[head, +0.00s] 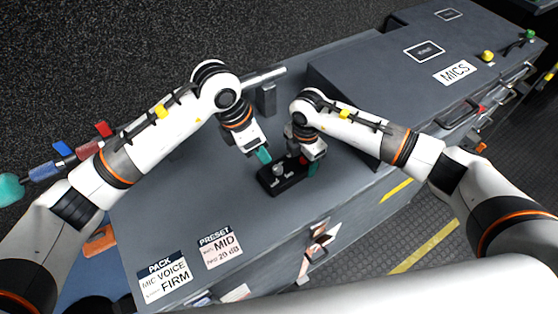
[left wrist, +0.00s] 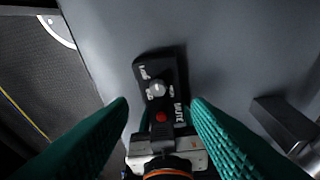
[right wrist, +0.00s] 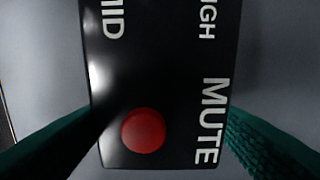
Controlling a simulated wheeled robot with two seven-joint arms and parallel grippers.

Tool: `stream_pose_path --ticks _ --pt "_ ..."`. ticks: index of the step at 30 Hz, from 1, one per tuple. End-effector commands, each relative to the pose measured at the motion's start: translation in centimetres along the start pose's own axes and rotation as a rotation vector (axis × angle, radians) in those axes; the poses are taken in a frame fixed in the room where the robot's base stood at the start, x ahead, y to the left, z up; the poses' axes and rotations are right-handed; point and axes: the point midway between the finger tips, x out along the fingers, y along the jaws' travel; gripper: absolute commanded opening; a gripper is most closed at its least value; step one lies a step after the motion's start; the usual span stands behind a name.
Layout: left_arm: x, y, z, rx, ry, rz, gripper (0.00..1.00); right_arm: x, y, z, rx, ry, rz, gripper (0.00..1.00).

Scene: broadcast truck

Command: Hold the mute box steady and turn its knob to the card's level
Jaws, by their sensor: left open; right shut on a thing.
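The black mute box (head: 292,183) lies on the grey case top in the head view. Its grey knob (left wrist: 157,89) stands among the level labels in the left wrist view; I cannot tell where it points. A red button (right wrist: 143,130) sits near the MUTE lettering. My right gripper (head: 306,165) is shut on the box's button end, one finger along each side. My left gripper (head: 264,157) is open and empty, above and beside the box, apart from the knob. The PRESET card (head: 220,246) reads MID, with a smaller line of 20 dB.
A PACK card (head: 165,279) reading MIC VOICE FIRM lies near the front left corner. A grey bracket (head: 266,97) stands behind my left gripper. The raised MICS case (head: 400,60) is at the right. The case top (head: 190,200) left of the box is clear.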

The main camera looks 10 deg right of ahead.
Motion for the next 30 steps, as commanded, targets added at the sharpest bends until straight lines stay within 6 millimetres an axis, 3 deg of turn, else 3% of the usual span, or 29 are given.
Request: stream_pose_path --ticks 9,17,23,30 --pt "-1.5 -2.1 -0.1 0.427 0.039 0.151 0.45 -0.1 -0.1 0.0 0.0 0.0 -0.002 0.37" --pt "-1.6 -2.5 -0.3 0.559 0.074 0.192 0.45 -0.1 -0.1 0.0 0.0 0.0 -0.002 0.37" --pt "1.3 -1.8 -0.3 0.561 0.076 0.197 0.45 -0.1 -0.1 0.0 0.0 0.0 -0.002 0.37" --pt "6.0 -0.8 -0.4 0.56 0.076 0.195 0.45 -0.1 -0.1 0.0 0.0 0.0 -0.002 0.37"
